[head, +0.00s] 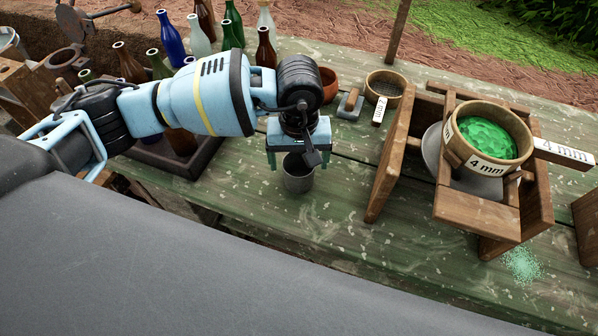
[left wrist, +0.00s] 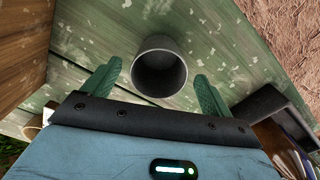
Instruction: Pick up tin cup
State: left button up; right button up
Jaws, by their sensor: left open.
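The tin cup (head: 298,176) is a small grey metal cup standing upright on the green table in the head view. In the left wrist view the cup (left wrist: 159,68) shows its open dark mouth, between and a little beyond the fingertips. My left gripper (head: 299,160) is above the cup, pointing down, with its green fingers apart. In the left wrist view the gripper (left wrist: 156,75) is open, with a finger on each side of the cup and visible gaps to it. The gripper hides part of the cup's rim in the head view. My right gripper is not in view.
A wooden stand (head: 476,208) holding a 4 mm sieve (head: 487,140) of green grains is to the right. A 2 mm sieve (head: 384,88), a brush-like tool (head: 350,104) and a brown bowl (head: 328,84) lie behind. Several bottles (head: 171,40) and a dark crate (head: 180,158) are left.

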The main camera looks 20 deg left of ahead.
aim_at(299, 172)
pick_arm(q)
jog(key=shift+f, duration=0.2)
jog(key=shift+w+f, duration=0.15)
jog(key=shift+f, duration=2.45)
jog(key=c, duration=1.1)
jog(key=shift+o, duration=0.2)
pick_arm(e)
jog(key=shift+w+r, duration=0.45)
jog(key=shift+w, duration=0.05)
pick_arm(q)
jog(key=shift+r, duration=0.15)
